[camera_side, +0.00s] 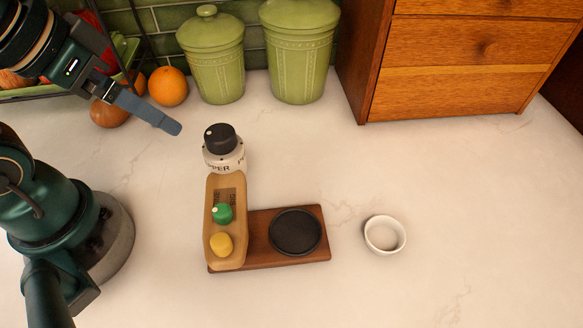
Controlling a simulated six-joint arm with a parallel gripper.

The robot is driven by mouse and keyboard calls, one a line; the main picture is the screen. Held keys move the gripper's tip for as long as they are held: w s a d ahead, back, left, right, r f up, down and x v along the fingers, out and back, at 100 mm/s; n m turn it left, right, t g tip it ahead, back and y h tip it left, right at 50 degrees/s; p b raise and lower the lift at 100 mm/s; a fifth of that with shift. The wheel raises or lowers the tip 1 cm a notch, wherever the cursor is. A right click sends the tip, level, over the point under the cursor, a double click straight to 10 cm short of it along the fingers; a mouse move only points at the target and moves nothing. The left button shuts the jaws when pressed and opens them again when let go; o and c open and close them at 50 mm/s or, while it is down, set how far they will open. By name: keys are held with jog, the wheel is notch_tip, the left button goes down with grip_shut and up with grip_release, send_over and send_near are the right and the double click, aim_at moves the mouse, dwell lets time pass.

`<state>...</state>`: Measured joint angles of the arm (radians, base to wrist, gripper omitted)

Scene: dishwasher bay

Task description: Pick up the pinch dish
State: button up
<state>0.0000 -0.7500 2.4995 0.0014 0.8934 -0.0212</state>
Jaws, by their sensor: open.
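The pinch dish, a small round white dish (385,235), sits upright and looks empty on the pale counter, right of a wooden board. My gripper (160,120) is at the upper left, raised above the counter, well to the left of the dish and farther back. Its blue-grey finger points down and to the right. The jaws are open, with nothing seen between them. The two fingers cannot be told apart clearly from this side.
A dark wooden board (259,264) carries a round black disc (295,232) and a tan tray (225,258) with green and yellow knobs. A pepper grinder (222,150) stands behind it. Green canisters (212,62), an orange (168,86) and a wooden drawer cabinet (440,95) line the back. The counter around the dish is clear.

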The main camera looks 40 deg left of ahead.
jog(key=w+d+r+t+h, duration=0.1)
jog(key=w+d+r, duration=0.2)
jog(key=w, duration=0.3)
jog(key=w+d+r+t, duration=0.1)
jog(key=w+d+r, duration=0.2)
jog(key=w, duration=0.3)
jog(key=m+g+h, duration=0.2)
jog(key=m+g, duration=0.2)
jog(key=m, duration=0.3)
send_over(386, 237)
jog(key=s+a, duration=0.2)
jog(key=s, duration=0.1)
jog(key=f, duration=1.7)
jog(key=shift+w, duration=0.2)
jog(key=shift+d+f, duration=0.1)
jog(key=shift+d, duration=0.1)
jog(key=shift+x, duration=2.3)
jog(key=shift+a, duration=0.15)
